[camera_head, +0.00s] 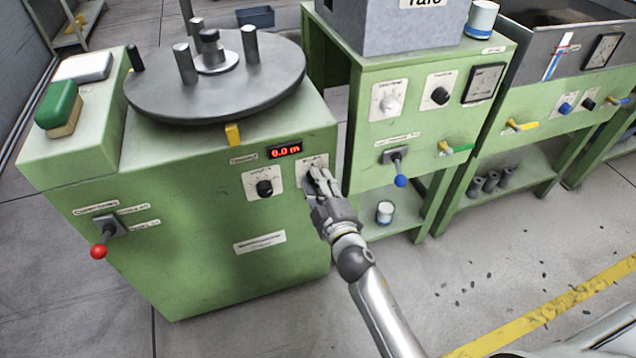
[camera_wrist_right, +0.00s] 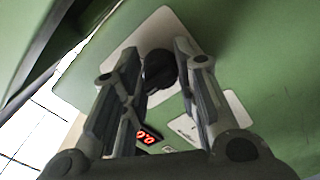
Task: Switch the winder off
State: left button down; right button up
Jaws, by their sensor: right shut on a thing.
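The winder (camera_head: 130,230) is the green machine on the left with a round grey disc (camera_head: 215,90) on top. Its red display (camera_head: 284,150) reads about 0.0 m and also shows in the right wrist view (camera_wrist_right: 148,135). My right gripper (camera_head: 314,174) is at the upper right of its front panel, shut on a black knob (camera_wrist_right: 158,70) on a white plate. The gripper hides this knob in the head view. Another black knob (camera_head: 264,187) is left of it. A lever with a red ball (camera_head: 99,251) is at the lower left of the front. My left gripper is out of view.
A second green station (camera_head: 385,150) stands close to the right, with dials and a blue-tipped lever (camera_head: 400,180). A white cup (camera_head: 385,211) sits on its shelf. The winder's top carries a green-and-tan block (camera_head: 58,107). Floor in front is open.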

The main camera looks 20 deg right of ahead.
jog(key=o, duration=1)
jog(key=shift+c, duration=0.2)
jog(key=shift+o, duration=0.3)
jog(key=s, duration=1.2)
jog(key=shift+d, duration=0.2)
